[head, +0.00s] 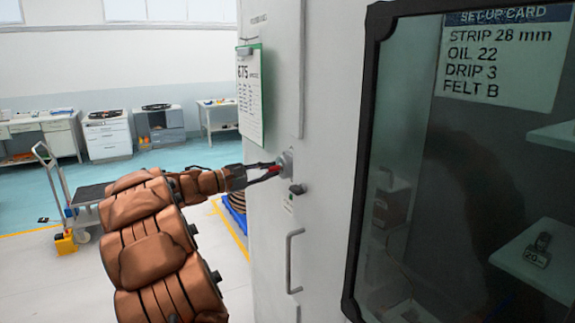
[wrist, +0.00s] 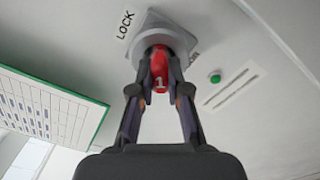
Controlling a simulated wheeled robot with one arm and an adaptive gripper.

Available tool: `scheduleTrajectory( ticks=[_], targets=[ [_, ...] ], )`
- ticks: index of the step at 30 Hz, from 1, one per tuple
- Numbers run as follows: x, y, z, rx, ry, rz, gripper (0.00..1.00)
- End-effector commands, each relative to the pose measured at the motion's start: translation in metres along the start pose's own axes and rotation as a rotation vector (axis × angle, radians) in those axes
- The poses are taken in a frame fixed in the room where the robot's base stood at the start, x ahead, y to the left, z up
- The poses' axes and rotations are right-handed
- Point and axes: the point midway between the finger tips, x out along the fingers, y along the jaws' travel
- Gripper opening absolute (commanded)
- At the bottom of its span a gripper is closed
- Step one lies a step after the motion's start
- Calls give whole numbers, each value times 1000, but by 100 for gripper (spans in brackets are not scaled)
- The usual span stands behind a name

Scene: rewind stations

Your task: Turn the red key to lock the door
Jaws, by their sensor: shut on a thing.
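The red key (wrist: 159,70), marked with a "1", sits in a round grey lock (wrist: 165,35) on the white cabinet door. My gripper (wrist: 160,65) is shut on the key, one finger on each side of it. A "LOCK" label (wrist: 125,25) is beside the lock at upper left in the wrist view. In the head view my gripper (head: 277,170) reaches the lock (head: 286,163) from the left, with a little red showing between the fingers. The key's tip is hidden inside the lock.
A dark-framed window (head: 360,170) is on the right. A trolley (head: 85,195) stands on the floor at left.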

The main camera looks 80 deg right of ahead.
Motion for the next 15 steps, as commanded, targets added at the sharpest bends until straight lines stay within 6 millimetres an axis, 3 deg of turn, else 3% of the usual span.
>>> scheduleTrajectory(
  ticks=[15],
  targets=[
    [0, 0, 1, -46, 0, -3, 0]
  ],
)
